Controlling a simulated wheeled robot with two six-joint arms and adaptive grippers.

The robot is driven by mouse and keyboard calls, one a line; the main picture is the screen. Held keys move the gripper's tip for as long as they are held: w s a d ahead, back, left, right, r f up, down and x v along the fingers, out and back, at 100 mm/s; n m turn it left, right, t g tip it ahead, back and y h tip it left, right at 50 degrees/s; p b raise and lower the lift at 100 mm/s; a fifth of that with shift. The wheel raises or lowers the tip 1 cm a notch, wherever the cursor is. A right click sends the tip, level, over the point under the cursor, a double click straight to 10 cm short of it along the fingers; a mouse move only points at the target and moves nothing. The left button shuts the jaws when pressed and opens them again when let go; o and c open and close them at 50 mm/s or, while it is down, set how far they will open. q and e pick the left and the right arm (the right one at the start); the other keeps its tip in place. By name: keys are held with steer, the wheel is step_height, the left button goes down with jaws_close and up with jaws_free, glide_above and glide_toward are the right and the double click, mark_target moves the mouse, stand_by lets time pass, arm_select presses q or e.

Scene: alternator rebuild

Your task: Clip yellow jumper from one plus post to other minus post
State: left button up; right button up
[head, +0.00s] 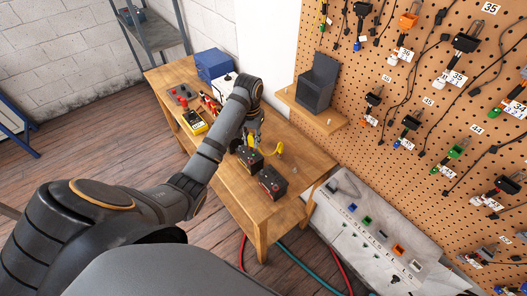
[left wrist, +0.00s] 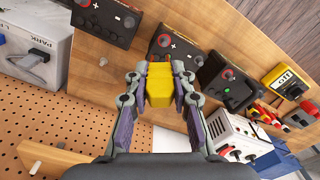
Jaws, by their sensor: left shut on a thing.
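My left gripper (head: 252,139) reaches over the wooden table in the head view. In the left wrist view my left gripper (left wrist: 158,74) is shut on a yellow block-shaped piece, the yellow jumper's clip (left wrist: 159,88). More yellow of the jumper (head: 278,148) shows beside the gripper in the head view. Black batteries with red plus marks stand on the table: a near one (head: 272,182) and a middle one (head: 250,158). The left wrist view shows three, the left (left wrist: 105,20), middle (left wrist: 178,42) and right (left wrist: 228,82). Whether the clip touches a post cannot be told.
A pegboard (head: 420,110) with hanging tools rises at right. A grey bench (head: 365,235) stands below it.

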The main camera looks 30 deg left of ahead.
mark_target(250, 146)
arm_select(q)
steer(key=shift+a, duration=0.2)
steer(key=shift+w+a+f, duration=0.2)
steer(key=shift+a+f, duration=0.2)
steer(key=shift+f, duration=0.3)
step_height(250, 146, down, 3)
steer(key=shift+f, duration=0.15)
steer(key=shift+s+d+f, duration=0.1)
steer(key=shift+d+f, duration=0.1)
steer(key=shift+f, duration=0.15)
steer(key=shift+a+f, duration=0.1)
arm_select(e)
steer(key=shift+w+a, duration=0.1)
steer(key=shift+a, duration=0.65)
arm_select(q)
steer(key=shift+f, duration=0.2)
